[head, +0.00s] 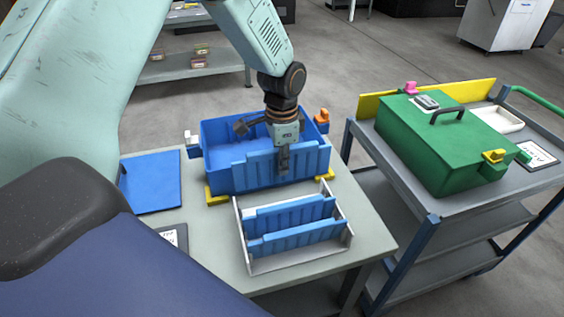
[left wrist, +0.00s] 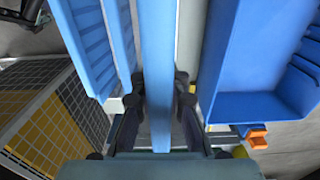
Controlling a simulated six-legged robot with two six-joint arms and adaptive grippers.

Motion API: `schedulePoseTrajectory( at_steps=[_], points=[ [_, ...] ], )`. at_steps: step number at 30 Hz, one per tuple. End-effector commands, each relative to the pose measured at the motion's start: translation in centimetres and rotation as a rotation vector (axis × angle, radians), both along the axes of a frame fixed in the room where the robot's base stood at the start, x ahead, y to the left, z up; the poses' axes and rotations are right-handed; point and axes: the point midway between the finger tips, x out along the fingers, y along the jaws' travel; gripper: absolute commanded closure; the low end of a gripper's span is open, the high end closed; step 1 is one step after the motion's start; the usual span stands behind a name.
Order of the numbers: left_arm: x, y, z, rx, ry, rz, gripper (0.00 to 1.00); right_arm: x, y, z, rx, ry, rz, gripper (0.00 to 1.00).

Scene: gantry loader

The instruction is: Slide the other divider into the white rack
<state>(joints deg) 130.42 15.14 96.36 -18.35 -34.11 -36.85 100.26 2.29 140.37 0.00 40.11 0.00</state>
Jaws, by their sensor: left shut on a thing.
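The white rack (head: 245,255) stands on the near part of the table. Two blue ribbed dividers (head: 300,237) stand in it side by side. My left gripper (head: 283,166) points down and is shut on another blue divider (head: 253,173), held upright in front of the blue bin's near wall. In the left wrist view the held divider (left wrist: 158,60) runs between the two fingers (left wrist: 160,95), with the rack's dividers (left wrist: 83,45) on the left and the bin on the right. The held divider is apart from the rack.
The blue bin (head: 222,135) sits behind the rack between yellow corner pieces (head: 216,196), a white clamp (head: 192,143) and an orange clamp (head: 321,118). A blue panel (head: 155,185) lies at the table's left. A cart with a green case (head: 440,150) stands at the right.

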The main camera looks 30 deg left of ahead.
Motion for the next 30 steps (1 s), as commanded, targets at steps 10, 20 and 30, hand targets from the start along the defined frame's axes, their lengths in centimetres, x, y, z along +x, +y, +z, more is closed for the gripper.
schedulePoseTrajectory(
  at_steps=[10, 20, 30],
  points=[
    [-0.18, 0.13, 0.09, 0.000, 0.000, 0.000, 1.00, 0.00, 0.01, 0.61, 0.000, 0.000, 0.000, 0.60],
    [-0.32, 0.23, 0.03, 0.000, 0.000, 0.000, 1.00, 0.00, 0.01, 0.92, 0.000, 0.000, 0.000, 0.60],
    [-0.29, 0.22, 0.03, 0.000, 0.000, 0.000, 1.00, 0.00, 0.01, 0.93, 0.000, 0.000, 0.000, 0.60]
  ],
)
